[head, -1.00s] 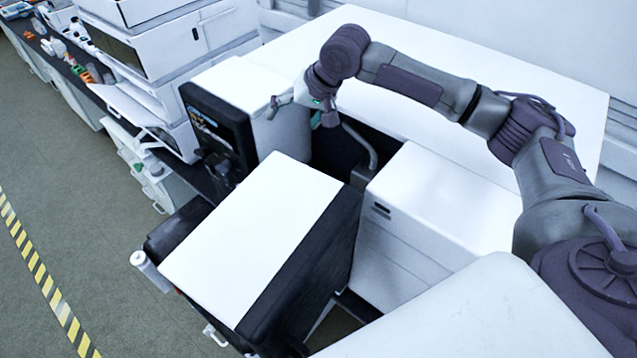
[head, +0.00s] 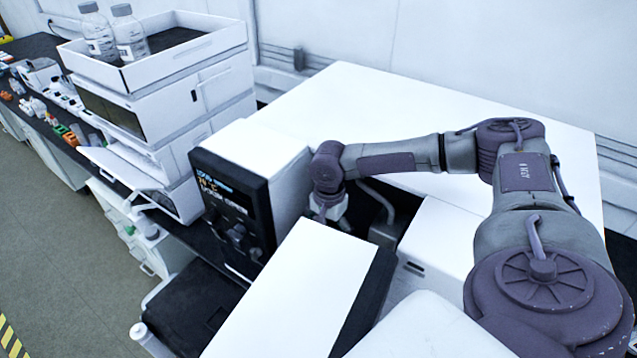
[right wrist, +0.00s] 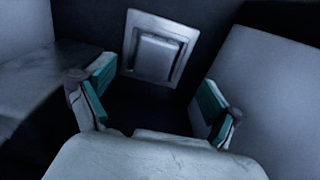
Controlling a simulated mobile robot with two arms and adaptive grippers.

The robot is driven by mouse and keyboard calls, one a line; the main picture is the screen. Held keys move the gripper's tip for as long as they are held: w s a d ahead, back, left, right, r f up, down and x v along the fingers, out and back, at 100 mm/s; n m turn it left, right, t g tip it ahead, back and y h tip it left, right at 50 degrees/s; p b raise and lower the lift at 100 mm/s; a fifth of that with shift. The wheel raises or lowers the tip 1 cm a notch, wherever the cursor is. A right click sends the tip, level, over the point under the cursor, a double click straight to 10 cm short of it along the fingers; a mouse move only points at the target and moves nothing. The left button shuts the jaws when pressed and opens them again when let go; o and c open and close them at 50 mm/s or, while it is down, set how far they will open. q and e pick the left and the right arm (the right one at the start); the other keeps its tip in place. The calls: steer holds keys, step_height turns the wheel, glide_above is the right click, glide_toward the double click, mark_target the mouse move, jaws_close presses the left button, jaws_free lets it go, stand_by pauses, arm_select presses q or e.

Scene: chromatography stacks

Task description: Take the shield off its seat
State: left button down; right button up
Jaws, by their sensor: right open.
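In the right wrist view, a pale grey square plate with a raised block in its middle (right wrist: 157,50) faces the camera on a dark surface; it may be the shield on its seat, but I cannot tell for sure. My right gripper (right wrist: 155,97) is open, its two teal-padded fingers apart and empty, with the plate beyond the gap between them. In the head view my right arm reaches from the right to the gap behind the instrument with a display (head: 232,205). My left gripper is out of view.
A stack of white modules (head: 165,115) carries a tray of bottles (head: 130,38). The white top behind (head: 400,110) is clear.

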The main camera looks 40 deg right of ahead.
steer(key=f, duration=0.5)
steer(key=shift+s+a+f, duration=0.15)
steer(key=shift+s+f, duration=0.15)
steer(key=shift+s, duration=0.1)
steer(key=shift+w+f, duration=0.15)
steer(key=shift+f, duration=0.3)
steer(key=c, duration=0.5)
steer(key=shift+r, duration=0.1)
steer(key=c, duration=0.9)
